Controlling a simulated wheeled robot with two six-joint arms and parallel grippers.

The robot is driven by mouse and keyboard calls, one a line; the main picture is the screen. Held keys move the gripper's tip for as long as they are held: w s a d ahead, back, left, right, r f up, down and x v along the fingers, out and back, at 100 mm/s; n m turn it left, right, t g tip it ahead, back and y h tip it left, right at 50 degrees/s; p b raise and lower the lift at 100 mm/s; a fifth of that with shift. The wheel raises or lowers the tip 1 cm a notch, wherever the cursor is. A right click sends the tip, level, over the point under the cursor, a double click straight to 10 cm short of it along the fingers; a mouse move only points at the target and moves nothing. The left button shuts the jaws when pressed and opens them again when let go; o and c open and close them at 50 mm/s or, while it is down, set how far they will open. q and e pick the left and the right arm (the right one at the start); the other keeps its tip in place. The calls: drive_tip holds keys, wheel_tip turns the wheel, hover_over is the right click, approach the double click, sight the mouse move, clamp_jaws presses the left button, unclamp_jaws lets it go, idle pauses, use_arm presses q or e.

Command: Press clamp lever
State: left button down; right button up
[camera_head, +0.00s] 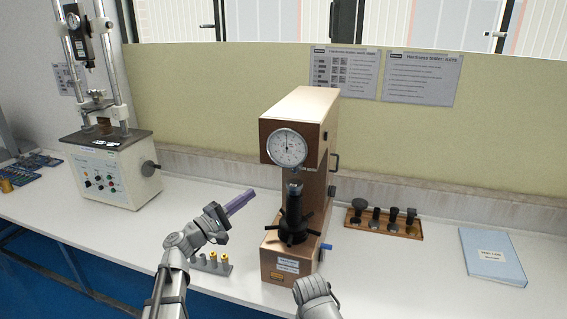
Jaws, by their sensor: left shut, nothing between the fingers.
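The hardness tester (328,112) is a tall copper-brown machine with a round white dial (287,148). A black spoked handwheel (293,228) sits below the dial. On its right side are a black handle (335,162), a dark knob (332,191) and a small blue-tipped lever (326,246) low down. I cannot tell which of these is the clamp lever. My left gripper (252,193) is left of the tester, its purple fingers closed and empty, pointing up and right, apart from the machine. Part of my right arm shows at the bottom centre; its fingers do not show.
A rack with yellow-topped pieces (213,264) stands below my left gripper. A wooden tray with black anvils (353,223) and a blue book (492,256) lie to the right. A larger testing machine (110,172) stands at left. The bench front right is clear.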

use_arm(q)
drive_tip(key=shift+a+r, duration=0.15)
drive_tip(key=shift+r, duration=0.05)
drive_tip(key=s+d+p+x, duration=0.1)
drive_tip(key=s+p+x, duration=0.1)
drive_tip(key=x, duration=1.1)
drive_tip(key=shift+d+r+p, duration=0.25)
drive_tip(key=shift+d+p, duration=0.15)
drive_tip(key=shift+p, duration=0.4)
drive_tip(key=shift+d, duration=0.1)
